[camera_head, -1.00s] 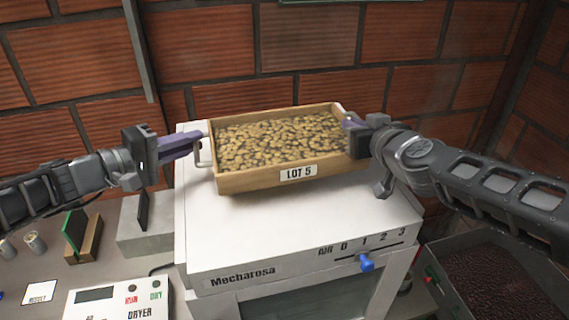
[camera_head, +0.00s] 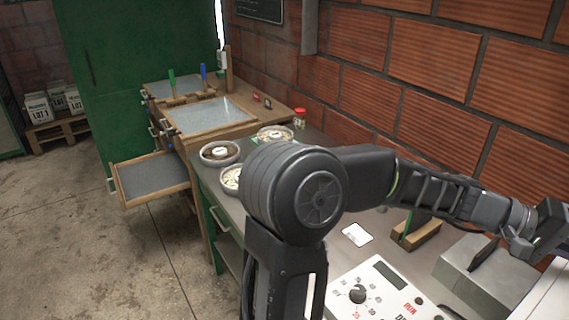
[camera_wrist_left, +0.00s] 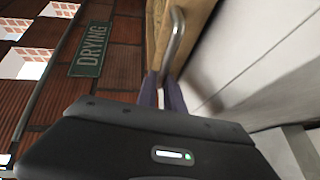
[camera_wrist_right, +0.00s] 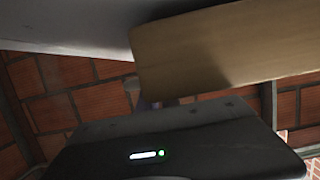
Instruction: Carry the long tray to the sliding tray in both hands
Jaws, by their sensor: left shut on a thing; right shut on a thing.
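The long wooden tray is out of the head view. Its wooden side (camera_wrist_left: 197,18) and metal handle (camera_wrist_left: 177,42) show in the left wrist view. My left gripper (camera_wrist_left: 166,92) is shut on that handle. In the right wrist view the tray's wooden wall (camera_wrist_right: 225,50) fills the top right. My right gripper (camera_wrist_right: 152,103) is shut at the tray's other end; its grip is mostly hidden. In the head view, a wood-rimmed sliding tray with a grey bottom (camera_head: 150,178) sticks out from the bench at left. My left arm crosses the right half.
Several round dishes (camera_head: 220,152) and a red-lidded jar (camera_head: 300,118) stand on the bench. A dryer control box (camera_head: 375,290) and grey block (camera_head: 480,270) are nearer. A green cabinet (camera_head: 120,70) stands behind. The floor (camera_head: 90,240) at left is clear.

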